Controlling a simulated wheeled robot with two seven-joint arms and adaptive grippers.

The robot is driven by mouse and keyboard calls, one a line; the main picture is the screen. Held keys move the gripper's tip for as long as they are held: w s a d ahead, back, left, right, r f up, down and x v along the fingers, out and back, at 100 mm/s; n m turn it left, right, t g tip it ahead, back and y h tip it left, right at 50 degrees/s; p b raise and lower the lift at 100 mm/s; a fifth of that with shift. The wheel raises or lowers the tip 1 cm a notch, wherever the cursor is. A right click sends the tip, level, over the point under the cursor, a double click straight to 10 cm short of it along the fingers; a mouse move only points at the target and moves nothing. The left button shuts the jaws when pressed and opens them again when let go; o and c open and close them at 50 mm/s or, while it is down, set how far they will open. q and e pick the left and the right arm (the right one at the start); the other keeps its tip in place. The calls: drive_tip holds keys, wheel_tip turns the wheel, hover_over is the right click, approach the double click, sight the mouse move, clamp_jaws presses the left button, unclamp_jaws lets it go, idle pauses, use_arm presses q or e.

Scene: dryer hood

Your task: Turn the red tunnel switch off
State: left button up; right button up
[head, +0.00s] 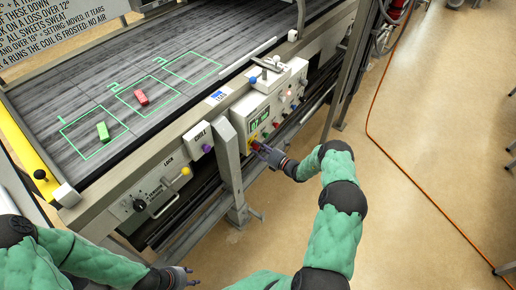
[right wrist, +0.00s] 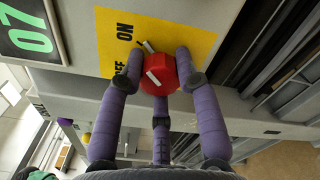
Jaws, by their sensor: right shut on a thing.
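The red tunnel switch (right wrist: 158,75) is a round red knob with a white pointer mark, on a yellow plate (right wrist: 170,30) lettered ON and partly hidden OFF. My right gripper (right wrist: 160,78) has its purple fingers shut around the knob. The pointer lies slanted; which label it lines up with I cannot tell. In the head view my right gripper (head: 262,150) is at the front of the control box (head: 262,110) and covers most of the knob. My left gripper (head: 182,277) is low at the bottom edge, away from the panel; its fingers are too small to judge.
A green display (right wrist: 28,38) reading 07 is beside the plate. The conveyor belt (head: 60,88) carries a green block (head: 103,131) and a red block (head: 141,97) in outlined zones. An orange hose (head: 410,175) crosses the floor.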

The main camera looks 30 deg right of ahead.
drive_tip(key=shift+n, duration=0.3)
drive_tip(key=n+b, duration=0.1)
drive_tip(key=n, duration=0.2)
drive_tip(key=shift+n, duration=0.3)
drive_tip(key=n+b, duration=0.1)
drive_tip(key=n, duration=0.3)
drive_tip(key=shift+n, duration=0.3)
drive_tip(key=n+b, duration=0.1)
drive_tip(key=n, duration=0.3)
drive_tip(key=shift+n+b, duration=0.3)
drive_tip(key=shift+b, duration=0.05)
drive_tip(key=shift+n+b, duration=0.55)
drive_tip(key=shift+n, duration=1.65)
drive_tip(key=o, duration=1.2)
drive_tip(key=shift+c, duration=0.2)
